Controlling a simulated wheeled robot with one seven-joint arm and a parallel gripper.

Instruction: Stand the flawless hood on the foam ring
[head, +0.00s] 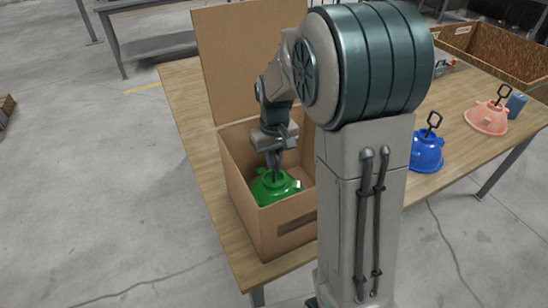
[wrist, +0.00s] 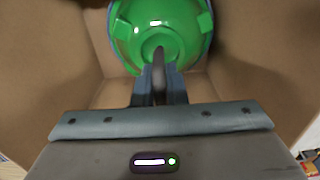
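A glossy green hood (head: 273,187) is inside the open cardboard box, dome showing, with a dark hanging loop on top. It fills the upper middle of the wrist view (wrist: 125,32). My gripper (head: 275,160) reaches down into the box above it. In the wrist view its fingers (wrist: 158,72) are closed on the dark loop, one on each side. A blue hood (head: 427,152) and a salmon-pink hood (head: 487,117) stand on the table to the right, loops up. I see no foam ring; my arm hides part of the table. The green hood's underside is hidden.
The cardboard box (head: 240,205) has tall walls close around my gripper and a raised flap (head: 235,50) behind. A blue-grey cylinder (head: 516,103) stands beside the pink hood. A wooden crate (head: 500,55) is at the back right. The wooden table (head: 190,90) has bare room left of the box.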

